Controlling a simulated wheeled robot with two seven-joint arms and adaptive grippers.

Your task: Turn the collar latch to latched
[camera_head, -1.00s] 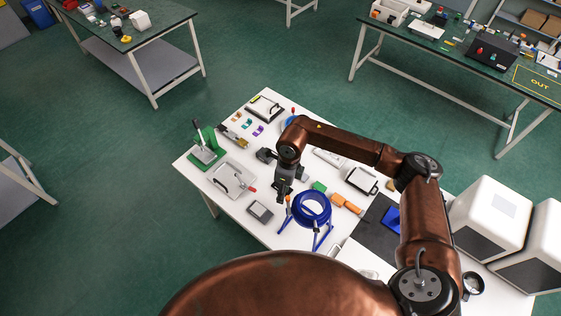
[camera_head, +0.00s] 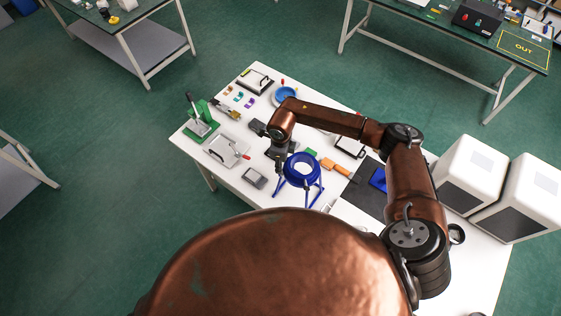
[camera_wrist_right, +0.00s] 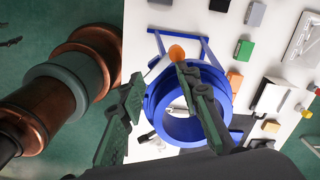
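The collar latch is a blue ring on blue splayed legs (camera_head: 303,169), standing on the white table. In the right wrist view the blue ring (camera_wrist_right: 157,106) fills the middle, beyond the fingers. An orange knob (camera_wrist_right: 176,52) shows at the ring's upper edge, just beyond the tip of the right-hand finger. My right gripper (camera_wrist_right: 160,78) is open, with a clear gap between its fingers and nothing held. In the head view this gripper (camera_head: 277,152) is just left of and behind the ring. Contact with the knob cannot be told. My left gripper is not in view.
A grey box (camera_head: 254,178), a clamp plate (camera_head: 226,151) and a green-based press (camera_head: 201,121) stand left of the ring. An orange-handled tool (camera_head: 338,167) and dark mat (camera_head: 362,190) lie right. Two white bins (camera_head: 470,172) stand at the right end.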

